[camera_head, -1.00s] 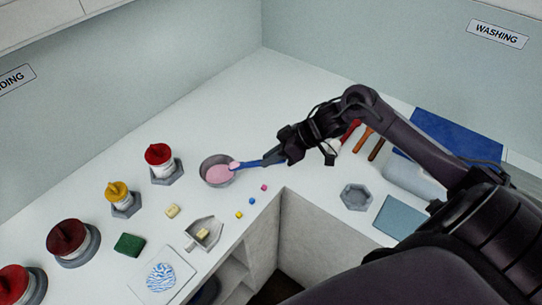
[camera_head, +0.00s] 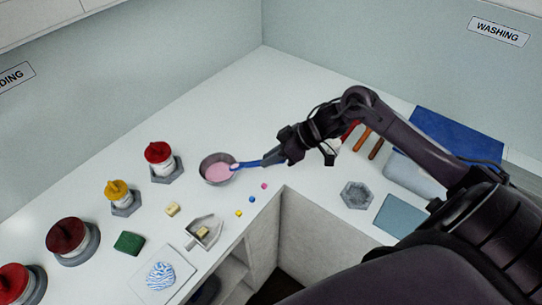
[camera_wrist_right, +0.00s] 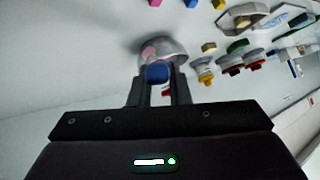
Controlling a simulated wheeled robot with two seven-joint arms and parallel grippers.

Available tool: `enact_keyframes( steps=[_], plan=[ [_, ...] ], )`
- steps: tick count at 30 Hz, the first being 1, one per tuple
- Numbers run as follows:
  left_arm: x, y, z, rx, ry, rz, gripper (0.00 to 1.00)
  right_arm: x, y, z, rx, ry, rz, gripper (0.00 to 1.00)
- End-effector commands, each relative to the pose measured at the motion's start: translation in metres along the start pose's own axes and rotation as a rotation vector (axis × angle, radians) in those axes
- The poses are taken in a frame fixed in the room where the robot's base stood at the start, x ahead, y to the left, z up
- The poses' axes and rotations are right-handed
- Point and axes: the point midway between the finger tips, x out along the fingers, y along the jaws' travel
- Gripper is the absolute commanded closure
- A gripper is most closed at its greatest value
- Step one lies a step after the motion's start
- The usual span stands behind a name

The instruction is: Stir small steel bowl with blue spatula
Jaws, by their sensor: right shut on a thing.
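The small steel bowl (camera_head: 204,180) stands on the white counter and holds pink cream (camera_head: 218,173). My right gripper (camera_head: 270,160) is to the right of the bowl, shut on the blue spatula (camera_head: 247,164). The spatula's head reaches over the rim into the bowl and has pink on it. In the right wrist view the bowl (camera_wrist_right: 176,47) is beyond the fingertips (camera_wrist_right: 158,82), with the blue spatula (camera_wrist_right: 157,73) between them. My left gripper is not in view.
Red-topped (camera_head: 158,153) and yellow-topped (camera_head: 116,190) containers stand left of the bowl. Small colored cubes (camera_head: 252,199) and a grey scoop (camera_head: 204,233) lie in front. An empty hexagonal holder (camera_head: 356,195) stands to the right. The counter behind the bowl is clear.

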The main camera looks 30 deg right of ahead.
Motion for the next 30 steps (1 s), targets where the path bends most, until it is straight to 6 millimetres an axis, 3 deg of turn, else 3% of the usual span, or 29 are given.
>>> enact_keyframes(
  steps=[30],
  plan=[
    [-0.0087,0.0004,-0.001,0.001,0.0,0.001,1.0,-0.0044,0.0007,0.0048,0.0,-0.002,0.0,1.0]
  ],
)
